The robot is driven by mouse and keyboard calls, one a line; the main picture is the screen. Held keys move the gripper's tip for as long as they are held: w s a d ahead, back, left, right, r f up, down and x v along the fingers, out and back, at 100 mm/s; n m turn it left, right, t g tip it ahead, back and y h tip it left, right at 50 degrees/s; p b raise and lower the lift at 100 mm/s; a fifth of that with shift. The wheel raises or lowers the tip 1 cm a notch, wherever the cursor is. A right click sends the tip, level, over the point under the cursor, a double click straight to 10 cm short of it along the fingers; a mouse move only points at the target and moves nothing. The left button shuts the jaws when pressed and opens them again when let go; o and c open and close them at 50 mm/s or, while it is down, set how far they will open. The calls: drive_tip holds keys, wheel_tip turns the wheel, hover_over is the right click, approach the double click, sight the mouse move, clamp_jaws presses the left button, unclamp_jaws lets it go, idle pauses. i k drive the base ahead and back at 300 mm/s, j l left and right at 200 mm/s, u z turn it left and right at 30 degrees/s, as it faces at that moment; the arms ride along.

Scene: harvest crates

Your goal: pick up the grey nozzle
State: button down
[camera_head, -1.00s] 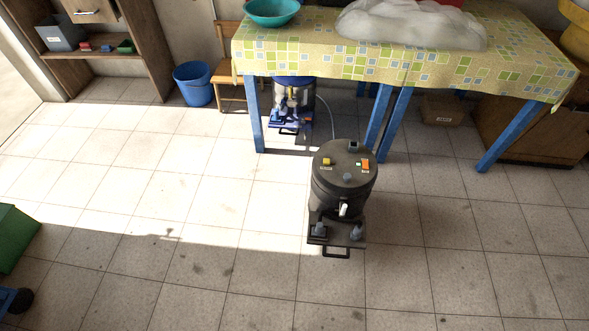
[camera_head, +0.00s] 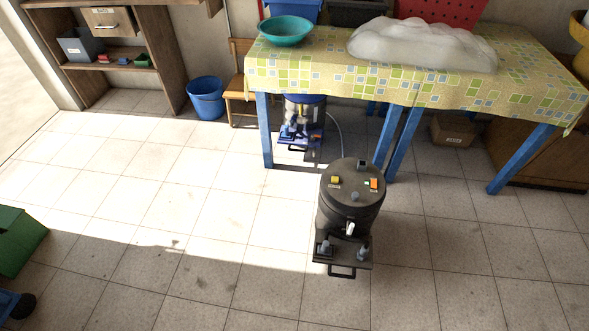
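A black drum-shaped machine (camera_head: 350,212) stands upright on the tiled floor in front of the table. Two small grey upright pieces sit on its low front ledge, one at the left (camera_head: 325,248) and one at the right (camera_head: 363,250). They look like nozzles, but they are too small for me to tell which is the grey nozzle. A white spout-like part (camera_head: 350,228) is on the drum's front. My gripper is not in view.
A table (camera_head: 420,88) with blue legs stands behind the machine. A similar blue machine (camera_head: 303,118) is under it, by a wooden chair (camera_head: 238,92) and blue bucket (camera_head: 206,98). A green box (camera_head: 18,242) is at left. The floor left of the machine is clear.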

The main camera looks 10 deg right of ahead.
sight(325, 249)
drive_tip(key=i+u, duration=0.15)
drive_tip(key=u, duration=0.5)
drive_tip(key=i+l+u, duration=0.3)
drive_tip(key=i, duration=0.15)
drive_tip(key=i+l+u, duration=0.25)
drive_tip(key=i+l, duration=0.4)
drive_tip(key=i, duration=0.15)
